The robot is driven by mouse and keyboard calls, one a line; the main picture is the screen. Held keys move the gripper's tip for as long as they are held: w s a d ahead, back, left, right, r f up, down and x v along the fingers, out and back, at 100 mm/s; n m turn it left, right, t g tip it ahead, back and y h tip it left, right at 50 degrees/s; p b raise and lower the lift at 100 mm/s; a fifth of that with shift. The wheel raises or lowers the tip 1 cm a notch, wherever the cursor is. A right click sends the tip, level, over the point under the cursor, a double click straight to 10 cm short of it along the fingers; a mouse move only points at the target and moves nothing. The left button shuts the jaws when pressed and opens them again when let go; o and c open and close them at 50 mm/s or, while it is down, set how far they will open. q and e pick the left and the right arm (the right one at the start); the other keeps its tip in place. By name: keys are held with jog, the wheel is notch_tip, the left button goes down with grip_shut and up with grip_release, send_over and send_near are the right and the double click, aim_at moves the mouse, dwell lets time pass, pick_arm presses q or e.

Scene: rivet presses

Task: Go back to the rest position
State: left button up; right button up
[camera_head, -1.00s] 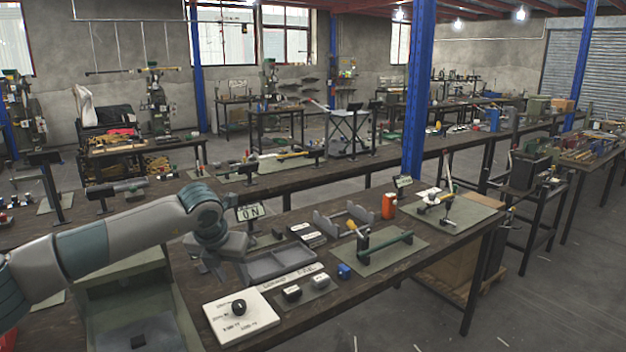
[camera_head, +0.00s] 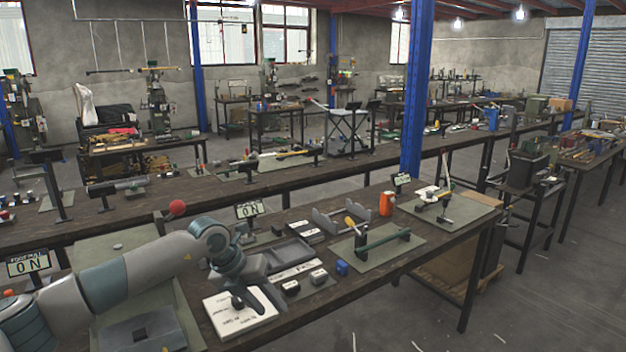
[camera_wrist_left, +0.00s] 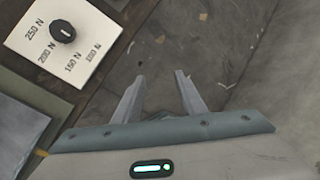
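My left gripper (camera_head: 249,287) is low over the front bench, close by the white dial plate (camera_head: 236,323) and partly in front of it. In the left wrist view its two fingers (camera_wrist_left: 160,78) stand apart with nothing between them, so it is open and empty. The white plate with its black knob (camera_wrist_left: 63,32) and force marks shows there at the upper left, to the side of the fingers. My right gripper is in neither view.
A red ball knob (camera_head: 177,207) stands behind my left arm.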

pick_arm(q)
jog(key=s+d+f+n+t+h, duration=0.1)
jog(key=d+f+n+t+h, duration=0.1)
jog(key=d+f+n+h, duration=0.9)
jog(key=s+a+f+n+t+y, duration=0.25)
jog(key=s+a+f+n, duration=0.2)
jog(key=f, duration=0.75)
jog(key=s+a+f+n+t+y, duration=0.2)
jog(key=s+a+f+n+y, duration=0.25)
jog(key=f, duration=0.65)
jog(key=s+a+f+n+t+y, duration=0.25)
jog(key=a+f+n, duration=0.4)
jog(key=f, duration=0.55)
jog(key=s+a+f+n+g+y, duration=0.2)
jog(key=s+a+f, duration=0.2)
jog(key=s+f, duration=0.55)
jog(key=s+a+f+n+g+y, duration=0.2)
jog(key=s+a+f+n+y, duration=0.15)
jog(key=s+f, duration=0.6)
jog(key=s+a+f+n+g, duration=0.1)
jog(key=s+f+g, duration=0.1)
jog(key=s, duration=1.5)
jog(key=s+a+f+n+g, duration=0.1)
jog(key=s+f+n+g, duration=0.1)
jog(key=s, duration=1.6)
jog(key=shift+a+f+g+y, duration=0.4)
jog(key=shift+f+g, duration=0.2)
jog(key=shift+g, duration=0.6)
